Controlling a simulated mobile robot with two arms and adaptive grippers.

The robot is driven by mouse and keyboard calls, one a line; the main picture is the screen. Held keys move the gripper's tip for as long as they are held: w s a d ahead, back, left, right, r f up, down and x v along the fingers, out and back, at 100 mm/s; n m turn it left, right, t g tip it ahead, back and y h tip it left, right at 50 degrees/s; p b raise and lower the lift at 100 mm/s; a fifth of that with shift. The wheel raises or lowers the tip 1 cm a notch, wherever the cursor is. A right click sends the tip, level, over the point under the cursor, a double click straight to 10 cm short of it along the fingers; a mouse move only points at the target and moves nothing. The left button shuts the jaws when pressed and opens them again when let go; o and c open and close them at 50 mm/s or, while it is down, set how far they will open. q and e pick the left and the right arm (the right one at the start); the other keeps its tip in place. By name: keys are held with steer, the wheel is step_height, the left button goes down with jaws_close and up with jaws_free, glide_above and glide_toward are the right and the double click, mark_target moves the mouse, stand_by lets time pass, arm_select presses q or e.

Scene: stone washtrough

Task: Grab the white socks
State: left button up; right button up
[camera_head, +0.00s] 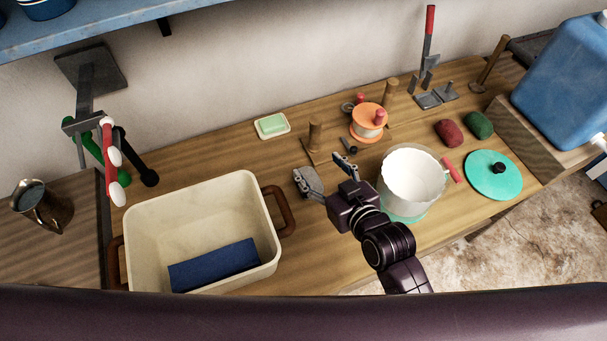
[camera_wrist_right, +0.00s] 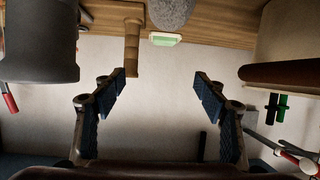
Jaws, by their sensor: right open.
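A pale grey, fuzzy rounded lump (camera_head: 313,178) lies on the wooden counter between the cream tub and the white pot. It looks like balled socks, the only whitish ones I can make out. In the head view my right gripper (camera_head: 326,176) is open, with one finger partly in front of the lump. In the right wrist view the lump (camera_wrist_right: 171,12) shows at the top edge, beyond the open, empty fingers (camera_wrist_right: 160,83). Whether the gripper touches it is unclear, but it is not gripped. My left gripper is not in view.
The cream tub (camera_head: 147,215) with a blue block inside stands left. The white pot (camera_head: 412,182) stands close right of my gripper. Behind are a soap dish (camera_head: 272,125), wooden pegs and an orange spool (camera_head: 368,122). Red (camera_head: 448,133) and green (camera_head: 479,125) lumps lie farther right.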

mark_target(316, 190)
steer(key=f, duration=0.8)
steer(key=shift+s+a+f, duration=0.25)
steer(key=shift+s+a, duration=0.1)
steer(key=shift+p+x, duration=0.45)
steer(key=shift+x, duration=3.4)
steer(key=shift+s, duration=0.1)
steer(key=c, duration=1.4)
steer(key=shift+o, duration=0.2)
